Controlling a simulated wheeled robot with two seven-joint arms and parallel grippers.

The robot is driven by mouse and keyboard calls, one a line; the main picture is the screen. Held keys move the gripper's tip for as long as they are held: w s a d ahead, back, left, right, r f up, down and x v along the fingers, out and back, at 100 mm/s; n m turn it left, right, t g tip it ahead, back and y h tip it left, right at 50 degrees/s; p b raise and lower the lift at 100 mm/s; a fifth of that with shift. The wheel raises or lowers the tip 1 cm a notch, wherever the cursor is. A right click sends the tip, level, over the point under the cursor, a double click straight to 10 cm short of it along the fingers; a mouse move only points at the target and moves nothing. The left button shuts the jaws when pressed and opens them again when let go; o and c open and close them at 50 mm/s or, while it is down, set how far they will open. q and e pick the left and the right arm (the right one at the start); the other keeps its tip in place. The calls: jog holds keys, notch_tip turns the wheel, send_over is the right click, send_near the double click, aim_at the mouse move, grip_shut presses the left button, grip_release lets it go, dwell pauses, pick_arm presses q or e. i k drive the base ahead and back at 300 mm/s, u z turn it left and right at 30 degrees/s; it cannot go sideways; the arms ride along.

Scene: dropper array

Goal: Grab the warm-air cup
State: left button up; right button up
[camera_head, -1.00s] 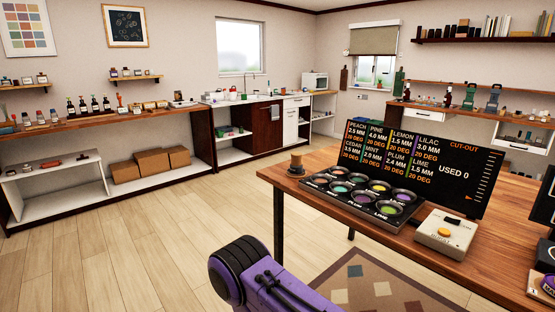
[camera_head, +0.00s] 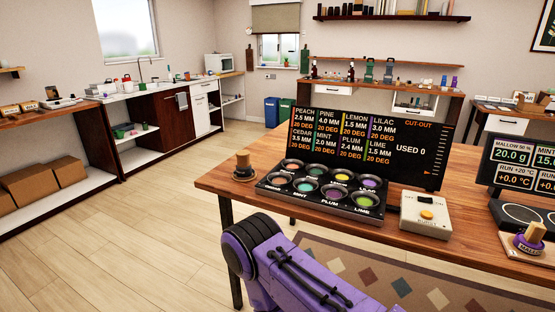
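I cannot tell which thing is the warm-air cup; no label with that name is readable. A small wooden piece on a dark round base (camera_head: 243,168) stands at the left corner of the wooden table. A black tray (camera_head: 268,190) holds several round wells of coloured contents, with labels such as MINT, PLUM and LIME. A wooden-handled piece with a purple base (camera_head: 530,240) stands at the right edge; its label seems to read MALLOW. A purple arm link of mine rises at the bottom middle. Neither gripper is in view.
A black display panel (camera_head: 408,160) reading USED 0 stands behind the tray. A pale box with an orange button (camera_head: 425,215) sits to its right. A scale (camera_head: 527,217) and readout screen (camera_head: 520,165) are at the far right. Open floor (camera_head: 150,240) lies left of the table (camera_head: 455,205).

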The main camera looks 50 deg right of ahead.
aim_at(244, 168)
jog(key=z, duration=0.9)
jog(key=i, duration=0.8)
jog(key=z, duration=0.8)
